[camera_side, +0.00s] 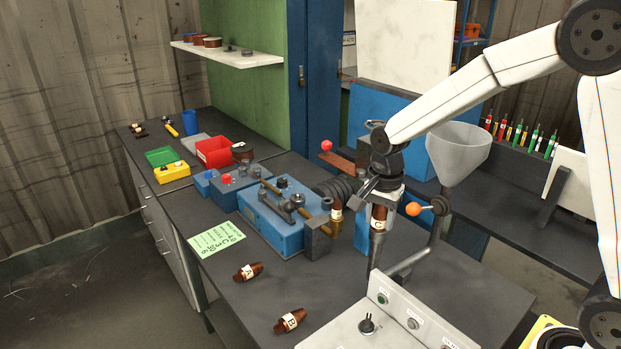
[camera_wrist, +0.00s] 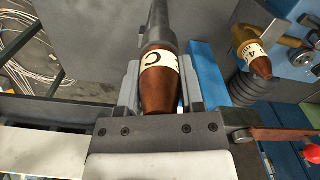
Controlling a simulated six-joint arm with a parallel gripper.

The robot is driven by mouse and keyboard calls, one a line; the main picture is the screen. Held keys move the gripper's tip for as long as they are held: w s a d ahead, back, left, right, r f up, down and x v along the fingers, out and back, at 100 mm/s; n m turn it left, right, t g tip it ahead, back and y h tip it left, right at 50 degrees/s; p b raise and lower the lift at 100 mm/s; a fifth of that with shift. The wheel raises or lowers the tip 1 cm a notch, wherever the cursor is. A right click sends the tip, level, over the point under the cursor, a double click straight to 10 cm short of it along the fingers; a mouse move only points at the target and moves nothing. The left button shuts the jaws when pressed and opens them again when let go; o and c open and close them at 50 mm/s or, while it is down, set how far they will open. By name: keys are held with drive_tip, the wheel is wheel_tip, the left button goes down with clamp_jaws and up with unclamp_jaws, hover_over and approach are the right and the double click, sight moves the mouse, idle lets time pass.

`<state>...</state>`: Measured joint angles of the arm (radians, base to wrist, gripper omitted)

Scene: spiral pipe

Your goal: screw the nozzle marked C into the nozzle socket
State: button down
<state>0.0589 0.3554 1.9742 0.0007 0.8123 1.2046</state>
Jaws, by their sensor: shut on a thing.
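My gripper (camera_wrist: 160,95) is shut on the brown nozzle marked C (camera_wrist: 160,80), with its pale label facing the wrist camera. In the side view the nozzle C (camera_side: 378,220) is upright below my gripper (camera_side: 381,205). A grey upright pipe (camera_side: 374,252) stands directly below it and appears in line with it. In the wrist view, the brown far end of the nozzle overlaps this grey pipe. I cannot tell whether they touch or are threaded together. The pipe's mouth, which may be the nozzle socket, is hidden.
Nozzles A (camera_side: 248,272) and B (camera_side: 290,320) lie on the dark bench. Another labelled nozzle (camera_side: 336,216) is at the blue machine (camera_side: 275,220). An orange-knobbed lever (camera_side: 413,209), a funnel (camera_side: 458,150) and a control panel (camera_side: 395,318) crowd the gripper's right and front.

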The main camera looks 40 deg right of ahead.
drive_tip(key=m, duration=0.4)
drive_tip(key=shift+m, duration=0.3)
drive_tip(key=m, duration=0.3)
drive_tip(key=shift+m, duration=0.3)
drive_tip(key=m, duration=0.3)
drive_tip(key=shift+m, duration=0.4)
drive_tip(key=shift+f+m, duration=0.1)
drive_tip(key=shift+m, duration=1.7)
drive_tip(key=shift+c, duration=2.2)
unclamp_jaws()
